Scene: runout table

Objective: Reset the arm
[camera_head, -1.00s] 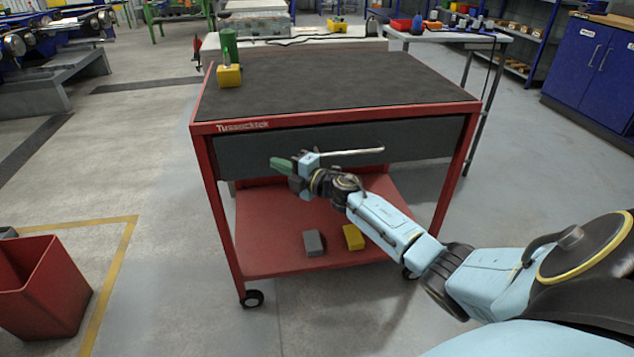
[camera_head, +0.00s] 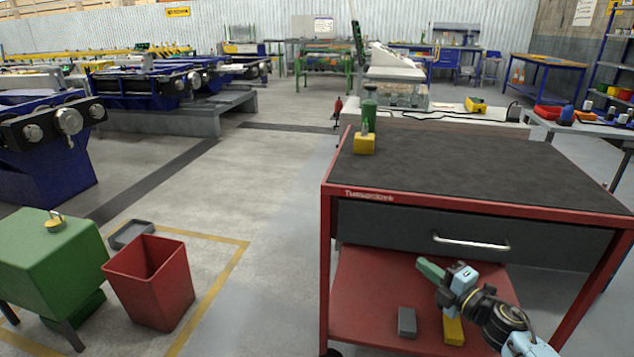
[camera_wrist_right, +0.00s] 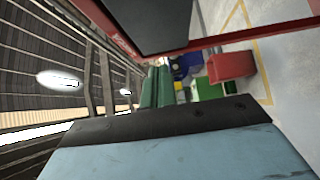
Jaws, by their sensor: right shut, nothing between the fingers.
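My right gripper (camera_head: 432,271) is shut with nothing between its green fingers. In the head view it is at the lower right, in front of the red cart (camera_head: 326,265) and below the handle (camera_head: 470,242) of the cart's grey drawer (camera_head: 400,222). It appears apart from the handle. The drawer looks closed. In the right wrist view the green fingers (camera_wrist_right: 156,87) show together beyond the blue gripper body. My left gripper is not in view.
A yellow block (camera_head: 364,144) and a green bottle (camera_head: 370,105) stand on the cart's top. A grey block (camera_head: 407,321) and a yellow block (camera_head: 453,330) lie on its lower shelf. A red bin (camera_head: 150,285) and a green machine (camera_head: 50,255) stand left. Floor between is clear.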

